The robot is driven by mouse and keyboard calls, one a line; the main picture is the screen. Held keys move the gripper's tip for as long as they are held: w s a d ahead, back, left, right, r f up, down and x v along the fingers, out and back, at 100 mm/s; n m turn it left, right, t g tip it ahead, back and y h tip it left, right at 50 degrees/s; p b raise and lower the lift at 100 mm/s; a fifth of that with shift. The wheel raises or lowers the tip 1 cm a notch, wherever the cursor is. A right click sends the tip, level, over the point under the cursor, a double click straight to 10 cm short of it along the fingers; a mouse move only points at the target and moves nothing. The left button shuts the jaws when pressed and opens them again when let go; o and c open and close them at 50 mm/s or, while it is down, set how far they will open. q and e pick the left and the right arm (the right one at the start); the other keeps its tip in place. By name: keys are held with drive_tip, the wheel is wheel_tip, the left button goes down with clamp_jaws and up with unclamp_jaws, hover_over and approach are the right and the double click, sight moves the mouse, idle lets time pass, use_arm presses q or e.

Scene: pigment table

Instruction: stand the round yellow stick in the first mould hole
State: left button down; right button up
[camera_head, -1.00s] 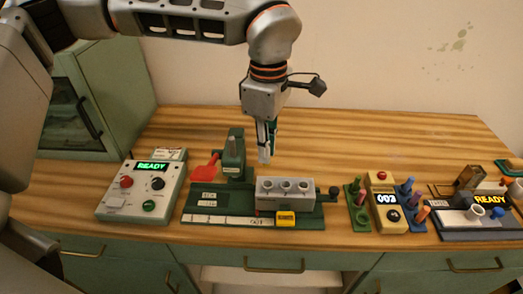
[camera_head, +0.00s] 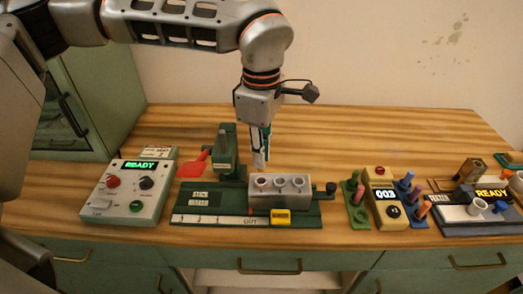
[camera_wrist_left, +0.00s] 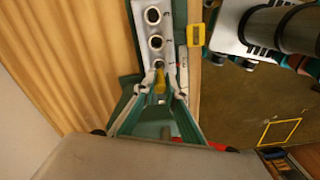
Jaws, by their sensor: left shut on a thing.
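The grey mould block (camera_head: 290,205) stands on the green press base with a row of three round holes on top. The first hole (camera_head: 262,182) is the leftmost in the head view. My left gripper (camera_head: 260,162) points down just above that end of the mould. In the left wrist view its fingertips (camera_wrist_left: 163,84) are shut on the round yellow stick (camera_wrist_left: 160,85), beside the nearest mould hole (camera_wrist_left: 159,62). The fingers hide the stick in the head view, and whether its lower end touches the hole is not clear. My right gripper is not in view.
A control box (camera_head: 134,190) stands at left, with a red lever (camera_head: 193,167) beside the press. A yellow tag (camera_head: 281,217) sits in front of the mould. Peg racks, a counter (camera_head: 385,197) and a tester (camera_head: 470,215) stand at right. The table behind is clear.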

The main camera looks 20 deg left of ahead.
sight(261, 171)
use_arm(q)
drive_tip(key=shift+f+b, duration=0.75)
drive_tip(key=shift+f, duration=0.65)
drive_tip(key=shift+f+b, duration=0.65)
drive_tip(key=shift+f, duration=0.95)
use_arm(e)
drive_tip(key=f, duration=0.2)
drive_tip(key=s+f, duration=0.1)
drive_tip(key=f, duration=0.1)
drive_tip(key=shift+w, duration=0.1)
use_arm(q)
drive_tip(key=c, duration=2)
unclamp_jaws()
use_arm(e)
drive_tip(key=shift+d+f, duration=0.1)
use_arm(q)
wheel_tip(261, 171, up, 12)
